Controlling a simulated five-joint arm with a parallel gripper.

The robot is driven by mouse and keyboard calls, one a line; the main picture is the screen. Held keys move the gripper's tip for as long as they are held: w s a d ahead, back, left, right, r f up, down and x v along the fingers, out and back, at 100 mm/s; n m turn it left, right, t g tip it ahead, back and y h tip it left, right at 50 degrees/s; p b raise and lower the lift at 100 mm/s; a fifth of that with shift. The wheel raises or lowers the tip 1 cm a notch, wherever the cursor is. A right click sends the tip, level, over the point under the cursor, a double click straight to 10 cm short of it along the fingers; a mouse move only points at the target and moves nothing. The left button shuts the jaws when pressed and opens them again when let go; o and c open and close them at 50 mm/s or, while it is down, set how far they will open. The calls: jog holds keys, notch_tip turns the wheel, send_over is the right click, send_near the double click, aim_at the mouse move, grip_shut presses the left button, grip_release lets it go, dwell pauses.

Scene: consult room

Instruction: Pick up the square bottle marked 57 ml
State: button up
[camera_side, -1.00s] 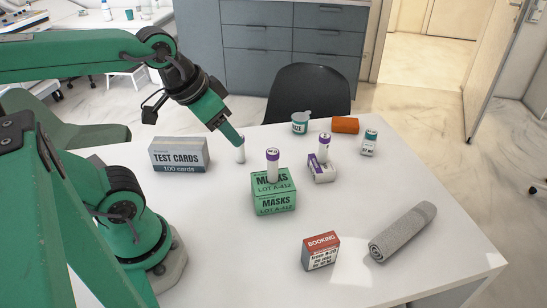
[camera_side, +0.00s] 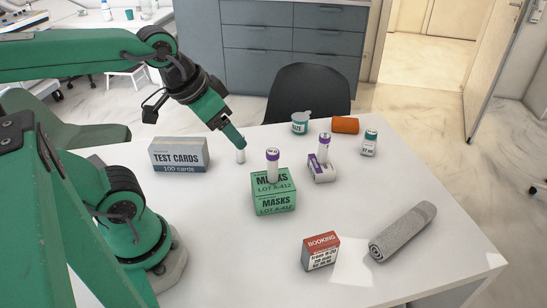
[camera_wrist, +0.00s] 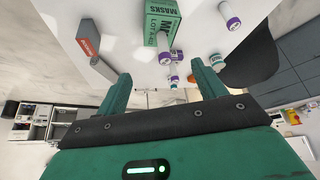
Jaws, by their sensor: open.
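The square bottle (camera_side: 369,145) stands upright at the far right of the table in the side view. It is small and white with a teal cap and a label whose print is too small to read surely. My gripper (camera_side: 236,141) is well to its left, over the back left of the table, pointing down and right. In the wrist view my gripper (camera_wrist: 163,88) has its two fingers spread with nothing between them. I cannot pick out the square bottle surely in the wrist view.
A white vial (camera_side: 241,156) stands by my fingertips. A purple-capped vial (camera_side: 272,167) stands on the green masks box (camera_side: 274,200); another (camera_side: 323,148) is by a small box (camera_side: 322,173).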

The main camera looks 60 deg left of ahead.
jog(key=w+r+n, duration=0.1)
jog(key=w+r, duration=0.3)
jog(key=w, duration=0.9)
jog(key=n, duration=0.3)
send_over(369, 131)
jog(key=s, duration=0.3)
notch_tip(369, 131, down, 17)
jog(key=shift+g, duration=0.3)
jog(key=shift+w+a+f, duration=0.1)
jog(key=shift+f, duration=0.05)
jog(key=shift+x, duration=1.2)
jog(key=shift+x, duration=2.6)
